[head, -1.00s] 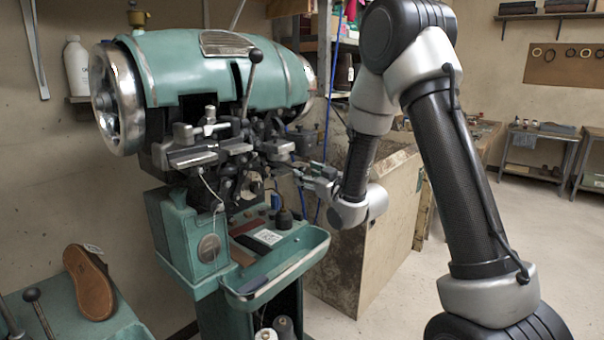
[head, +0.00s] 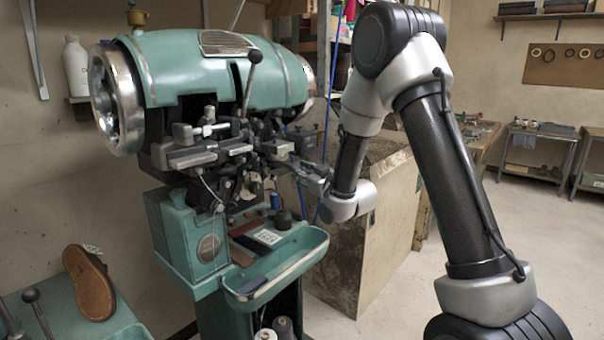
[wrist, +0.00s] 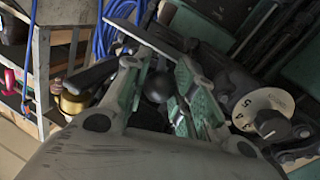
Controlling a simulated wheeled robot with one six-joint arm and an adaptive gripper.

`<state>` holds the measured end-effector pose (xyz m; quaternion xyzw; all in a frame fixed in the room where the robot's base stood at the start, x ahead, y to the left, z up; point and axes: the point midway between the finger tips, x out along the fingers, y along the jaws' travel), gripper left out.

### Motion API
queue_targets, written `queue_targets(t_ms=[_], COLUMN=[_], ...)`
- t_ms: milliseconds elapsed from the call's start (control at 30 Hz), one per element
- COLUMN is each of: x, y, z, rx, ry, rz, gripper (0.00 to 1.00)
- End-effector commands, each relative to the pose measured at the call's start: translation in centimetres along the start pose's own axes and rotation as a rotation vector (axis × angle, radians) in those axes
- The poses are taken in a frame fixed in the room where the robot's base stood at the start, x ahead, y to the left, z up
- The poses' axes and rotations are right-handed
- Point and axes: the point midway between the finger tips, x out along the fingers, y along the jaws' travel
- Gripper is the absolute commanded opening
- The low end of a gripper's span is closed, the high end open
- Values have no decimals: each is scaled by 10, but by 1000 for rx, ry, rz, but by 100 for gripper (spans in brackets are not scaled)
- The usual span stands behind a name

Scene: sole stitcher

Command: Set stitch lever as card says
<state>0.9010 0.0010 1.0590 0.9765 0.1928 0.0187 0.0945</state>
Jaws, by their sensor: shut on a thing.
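The green stitching machine (head: 205,75) stands left of centre in the head view. A small white card (head: 267,237) lies in its front tray; its print is too small to read. My gripper (head: 308,178) reaches into the machine's right side. In the wrist view my gripper (wrist: 163,78) has its green-padded fingers closed around a lever with a dark ball knob (wrist: 157,88). The lever's lower part is hidden by the fingers. A pale round dial (wrist: 262,112) with numerals, a 5 and a 4 among them, and a dark centre knob sits right of the fingers.
A wooden box (head: 375,240) stands close behind my wrist. Blue cable (wrist: 112,32) hangs beside a shelf in the wrist view. Open floor lies to the right.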

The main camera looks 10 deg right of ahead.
Motion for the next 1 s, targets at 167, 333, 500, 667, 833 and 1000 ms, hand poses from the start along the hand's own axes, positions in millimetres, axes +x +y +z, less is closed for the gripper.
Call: queue_targets(t_ms=[167, 333, 500, 667, 833, 1000], x=[0, 1, 6, 15, 26, 36], y=[7, 22, 44, 64, 81, 94], z=[2, 5, 10, 14, 18, 20], rx=[0, 0, 0, 0, -1, 0], ry=[4, 18, 42, 68, 93, 113], rz=[-25, -100, -221, -351, -480, -583], gripper=[0, 0, 0, 0, 0, 0])
